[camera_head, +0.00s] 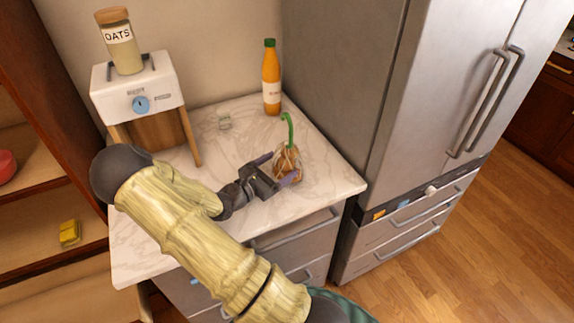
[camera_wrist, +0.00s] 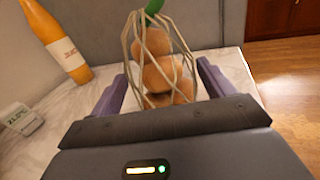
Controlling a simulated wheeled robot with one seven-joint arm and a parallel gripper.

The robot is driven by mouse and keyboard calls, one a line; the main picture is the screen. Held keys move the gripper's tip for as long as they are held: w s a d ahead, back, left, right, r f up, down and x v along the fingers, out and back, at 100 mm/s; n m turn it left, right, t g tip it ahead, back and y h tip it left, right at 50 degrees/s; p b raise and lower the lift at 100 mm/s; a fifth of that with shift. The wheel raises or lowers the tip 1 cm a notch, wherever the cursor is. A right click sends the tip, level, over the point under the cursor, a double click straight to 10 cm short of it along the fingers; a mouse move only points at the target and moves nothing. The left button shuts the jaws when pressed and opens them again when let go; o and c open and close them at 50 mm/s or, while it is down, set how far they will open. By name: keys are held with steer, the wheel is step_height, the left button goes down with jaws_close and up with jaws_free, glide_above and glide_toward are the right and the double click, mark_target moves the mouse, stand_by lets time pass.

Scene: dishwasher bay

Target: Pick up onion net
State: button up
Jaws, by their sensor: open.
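The onion net (camera_head: 287,165) stands upright on the marble counter, a tan mesh bag of onions with a green tie at its top. In the wrist view the onion net (camera_wrist: 162,70) is straight ahead, with several brown onions inside the cords. My gripper (camera_head: 277,170) is open, with its purple fingers on either side of the net's lower part. In the wrist view my gripper (camera_wrist: 160,88) has a finger to the left and one to the right of the net. I cannot tell whether either finger touches it. The net's base is hidden behind my gripper's body.
An orange juice bottle (camera_head: 271,78) stands behind the net, and a small labelled block (camera_head: 224,121) lies further left. A white toaster (camera_head: 138,87) bears an oats jar (camera_head: 120,42). A steel fridge (camera_head: 440,110) rises at the right.

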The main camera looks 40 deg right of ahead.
mark_target(291, 132)
steer(key=shift+d, duration=0.15)
steer(key=d, duration=0.1)
steer(key=d+p, duration=0.1)
steer(key=d, duration=0.3)
steer(key=shift+w+d+f+p, duration=0.1)
steer(key=shift+w+f+p, duration=0.05)
steer(key=shift+w+p, duration=0.15)
stand_by(0.4)
steer(key=c, duration=1.6)
steer(key=shift+o, duration=0.2)
step_height(291, 132, up, 10)
steer(key=shift+r+b, duration=0.1)
steer(key=shift+b, duration=0.4)
